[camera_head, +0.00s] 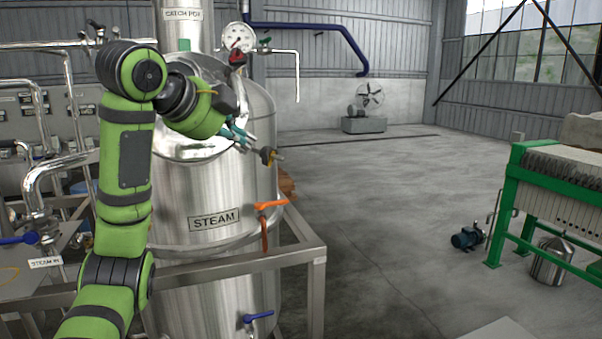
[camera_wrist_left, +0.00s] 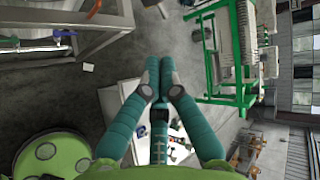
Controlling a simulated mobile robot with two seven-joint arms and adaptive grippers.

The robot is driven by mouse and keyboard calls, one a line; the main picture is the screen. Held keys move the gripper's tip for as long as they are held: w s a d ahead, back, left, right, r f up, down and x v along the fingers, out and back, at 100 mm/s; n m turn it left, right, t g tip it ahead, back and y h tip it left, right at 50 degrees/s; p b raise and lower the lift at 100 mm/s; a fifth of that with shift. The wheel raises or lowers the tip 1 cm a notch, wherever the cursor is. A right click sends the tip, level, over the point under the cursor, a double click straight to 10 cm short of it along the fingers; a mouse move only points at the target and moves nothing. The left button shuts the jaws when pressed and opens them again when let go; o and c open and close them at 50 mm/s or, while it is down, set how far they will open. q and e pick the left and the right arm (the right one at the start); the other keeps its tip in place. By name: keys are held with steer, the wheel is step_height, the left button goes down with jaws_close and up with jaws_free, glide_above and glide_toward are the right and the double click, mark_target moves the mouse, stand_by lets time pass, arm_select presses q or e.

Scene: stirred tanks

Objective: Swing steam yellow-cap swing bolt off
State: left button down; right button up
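The steel steam tank (camera_head: 205,185) stands left of centre in the head view, with a "STEAM" plate on its front. A swing bolt with a yellow cap (camera_head: 267,155) sticks out to the right near the tank's upper right side. My left gripper (camera_head: 245,138) is just left of and above this bolt, in front of the tank; I cannot tell whether they touch. In the left wrist view the teal fingers of my left gripper (camera_wrist_left: 160,78) come together at the tips, with nothing visible between them. The bolt is not recognisable there. My right gripper is out of view.
An orange valve handle (camera_head: 270,205) and a blue one (camera_head: 258,317) sit on the tank's right side. A steel frame (camera_head: 300,255) surrounds the tank. A pressure gauge (camera_head: 238,38) stands above.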

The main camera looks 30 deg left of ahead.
mark_target(271, 158)
arm_select(q)
steer(key=p+x, duration=0.4)
steer(key=x, duration=0.9)
steer(key=shift+w+r, duration=0.1)
steer(key=shift+w+a+f, duration=0.1)
steer(key=shift+w+f, duration=0.2)
steer(key=shift+w, duration=0.1)
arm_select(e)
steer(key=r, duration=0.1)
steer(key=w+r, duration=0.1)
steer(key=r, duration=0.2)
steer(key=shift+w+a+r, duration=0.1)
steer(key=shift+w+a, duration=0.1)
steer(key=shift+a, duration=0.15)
arm_select(q)
steer(key=shift+f, duration=0.1)
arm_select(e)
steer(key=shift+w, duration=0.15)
arm_select(q)
steer(key=shift+w, duration=0.1)
